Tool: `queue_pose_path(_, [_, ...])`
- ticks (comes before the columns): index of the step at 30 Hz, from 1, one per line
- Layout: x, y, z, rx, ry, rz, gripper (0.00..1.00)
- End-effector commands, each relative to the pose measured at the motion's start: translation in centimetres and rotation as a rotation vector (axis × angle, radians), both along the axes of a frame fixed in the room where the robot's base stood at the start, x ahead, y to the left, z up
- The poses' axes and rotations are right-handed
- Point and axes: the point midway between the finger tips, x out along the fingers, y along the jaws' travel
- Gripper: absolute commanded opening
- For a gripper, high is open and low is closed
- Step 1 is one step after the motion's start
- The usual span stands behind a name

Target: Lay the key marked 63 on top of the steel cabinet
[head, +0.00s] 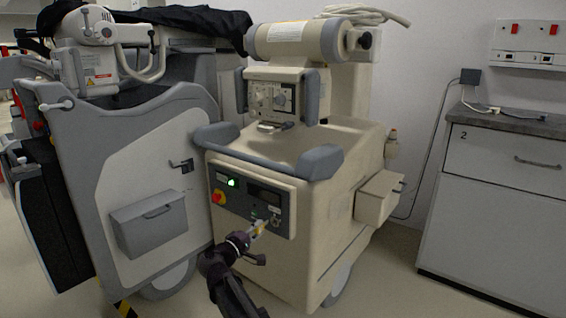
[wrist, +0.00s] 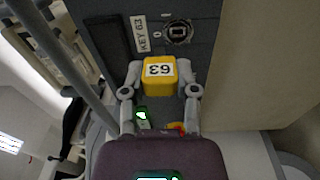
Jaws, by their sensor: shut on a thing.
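The yellow key head marked 63 (wrist: 160,70) is between the fingers of my gripper (wrist: 160,84) in the wrist view. In the head view my gripper (head: 253,231) is close in front of the dark control panel (head: 236,200) of the beige machine, with the yellow key (head: 259,227) at its tip. A label reading KEY 63 (wrist: 141,34) and a round key switch (wrist: 179,32) are just beyond the key. The key's shank is hidden; I cannot tell whether it touches the panel. A pale cabinet marked 2 (head: 490,215) with a grey top (head: 515,121) stands at the right.
The beige machine (head: 335,210) has a side box (head: 378,197) sticking out on its right. A grey covered cart (head: 85,180) stands close on its left. Cables (head: 520,113) lie on the cabinet top. Clear floor (head: 390,275) lies between the machine and the cabinet.

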Motion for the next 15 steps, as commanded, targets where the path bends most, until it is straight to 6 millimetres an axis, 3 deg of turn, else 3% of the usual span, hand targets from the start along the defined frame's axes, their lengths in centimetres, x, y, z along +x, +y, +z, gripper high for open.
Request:
queue_pose_path(1, [0.0, 0.0, 1.3, 0.000, 0.000, 0.000, 0.00])
queue_pose_path(15, [0.0, 0.0, 7.8, 0.000, 0.000, 0.000, 0.00])
